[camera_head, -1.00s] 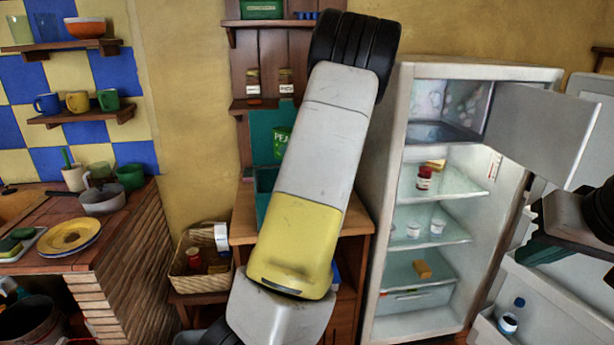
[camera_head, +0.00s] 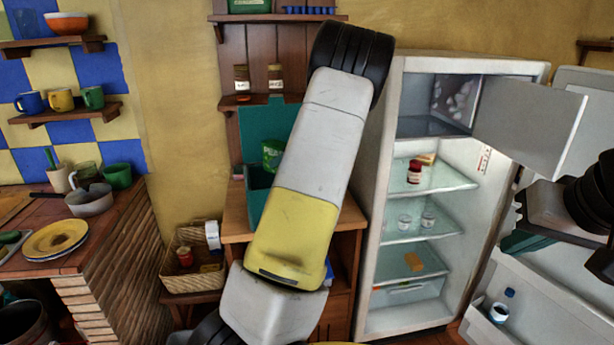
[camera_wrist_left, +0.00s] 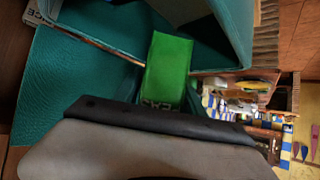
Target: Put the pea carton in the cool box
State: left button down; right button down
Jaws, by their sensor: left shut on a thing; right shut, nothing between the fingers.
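The green pea carton (camera_head: 272,153) shows at the left edge of my raised left arm in the head view, partly covered by it. My left gripper (camera_wrist_left: 165,100) is shut on the carton, which also shows in the left wrist view (camera_wrist_left: 168,65). The gripper's fingers are hidden behind the arm in the head view. The teal cool box (camera_head: 257,192) stands on the wooden cabinet with its lid (camera_head: 262,124) raised. The carton appears at the box's opening, in front of the lid; how deep it is I cannot tell. My right gripper (camera_head: 520,238) is shut and empty, before the fridge door.
The fridge (camera_head: 375,220) stands open to the right, with jars on its shelves. A wicker basket (camera_head: 190,283) sits left of the cabinet (camera_head: 236,228). Spice jars (camera_head: 275,77) stand on a shelf above the box. A brick counter (camera_head: 110,240) is at the left.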

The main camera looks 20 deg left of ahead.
pick_arm(q)
jog(key=c, duration=0.6)
grip_release()
jog(key=shift+d, duration=0.15)
jog(key=v, duration=0.7)
jog(key=shift+d+r, duration=0.2)
jog(key=shift+r, duration=0.05)
jog(key=shift+s, duration=0.15)
jog(key=s+d+r+m+t+h, duration=0.1)
jog(key=s+d+m+h, duration=0.3)
jog(key=s, duration=0.7)
jog(key=s+d+r+m+t+h, duration=0.1)
jog(key=s+d+r+m+h, duration=0.2)
jog(key=s+d+m, duration=0.3)
jog(key=s+d+r+m+h, duration=0.2)
jog(key=s+d+m+h, duration=0.3)
jog(key=s+d, duration=0.5)
jog(key=s, duration=0.6)
jog(key=shift+t+h, duration=0.4)
